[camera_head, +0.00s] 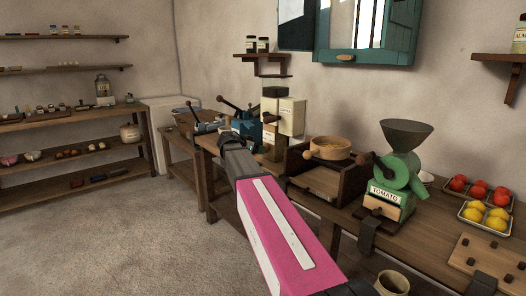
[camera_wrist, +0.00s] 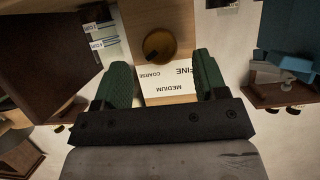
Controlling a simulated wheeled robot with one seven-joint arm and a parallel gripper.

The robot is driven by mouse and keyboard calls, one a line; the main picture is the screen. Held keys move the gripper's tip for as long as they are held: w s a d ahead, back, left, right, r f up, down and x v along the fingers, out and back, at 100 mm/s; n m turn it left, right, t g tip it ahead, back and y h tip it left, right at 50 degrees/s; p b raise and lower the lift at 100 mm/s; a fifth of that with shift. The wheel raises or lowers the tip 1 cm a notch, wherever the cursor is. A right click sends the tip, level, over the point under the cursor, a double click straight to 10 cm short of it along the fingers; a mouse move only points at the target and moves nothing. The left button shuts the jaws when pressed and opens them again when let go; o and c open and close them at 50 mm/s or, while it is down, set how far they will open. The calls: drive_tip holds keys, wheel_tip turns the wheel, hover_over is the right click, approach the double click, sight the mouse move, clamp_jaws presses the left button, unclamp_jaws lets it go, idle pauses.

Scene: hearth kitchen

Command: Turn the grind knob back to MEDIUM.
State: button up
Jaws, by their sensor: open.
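The grind knob (camera_wrist: 159,45) is a round brown knob in the wrist view, on a pale wooden face. Beside it a white label plate (camera_wrist: 167,83) reads FINE, MEDIUM and COARSE, part of it hidden by my gripper. I cannot tell which mark the knob points to. My gripper (camera_wrist: 161,68) is open, its two green fingers apart on either side of the label, with nothing between them. The knob lies around and just beyond the fingertip line, not gripped. In the head view my gripper (camera_head: 234,142) is near the bench's appliances; the knob cannot be made out there.
On the bench stand a cream box (camera_head: 291,116), a blue device (camera_head: 246,127), a wooden box with a round pan (camera_head: 330,148) and a green mill (camera_head: 398,180). Trays of red (camera_head: 480,187) and yellow items lie right. The floor (camera_head: 130,230) at left is clear.

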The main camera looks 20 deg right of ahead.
drive_tip(key=shift+x, duration=2.2)
drive_tip(key=c, duration=0.9)
drive_tip(key=n+g, duration=0.1)
drive_tip(key=n, duration=0.1)
drive_tip(key=n+g+h, duration=0.1)
drive_tip(key=n, duration=0.1)
drive_tip(key=shift+w+g, duration=0.15)
drive_tip(key=shift+g, duration=0.15)
drive_tip(key=n+h, duration=0.1)
drive_tip(key=n, duration=0.1)
drive_tip(key=n+g+h, duration=0.1)
drive_tip(key=n, duration=0.1)
drive_tip(key=shift+g, duration=0.3)
drive_tip(key=shift+n, duration=0.3)
